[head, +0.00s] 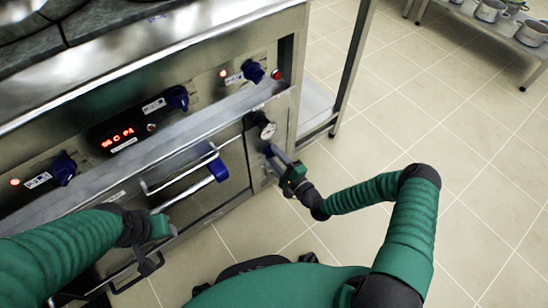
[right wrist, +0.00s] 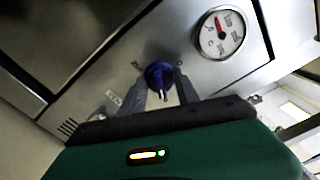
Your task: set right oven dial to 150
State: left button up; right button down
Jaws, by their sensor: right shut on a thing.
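The right oven dial (right wrist: 158,73) is a small blue knob on the steel oven front, below a round gauge. In the right wrist view it sits between the two fingers of my right gripper (right wrist: 160,92), which is shut on it. In the head view my right gripper (head: 276,158) reaches the oven's right side, and only a bit of blue shows at its tips. The dial's marks are too small or hidden to read. My left gripper (head: 160,226) is low in front of the oven door, near the handle's lower end; its fingers are not clear.
The oven door has a bar handle with a blue piece (head: 218,170). A white gauge (right wrist: 221,33) is beside the dial. Several blue knobs and a red display (head: 117,136) are on the panel above. Tiled floor (head: 450,150) is open on the right; a pot shelf stands far back.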

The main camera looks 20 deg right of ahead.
jog(key=shift+w+d+f+m, duration=0.1)
jog(key=shift+d+m, duration=0.2)
jog(key=shift+m, duration=0.4)
jog(key=c, duration=1)
grip_release()
jog(key=shift+f, duration=0.1)
jog(key=shift+o, duration=0.5)
jog(key=shift+a, duration=0.1)
jog(key=p+v, duration=0.5)
jog(key=v, duration=1.2)
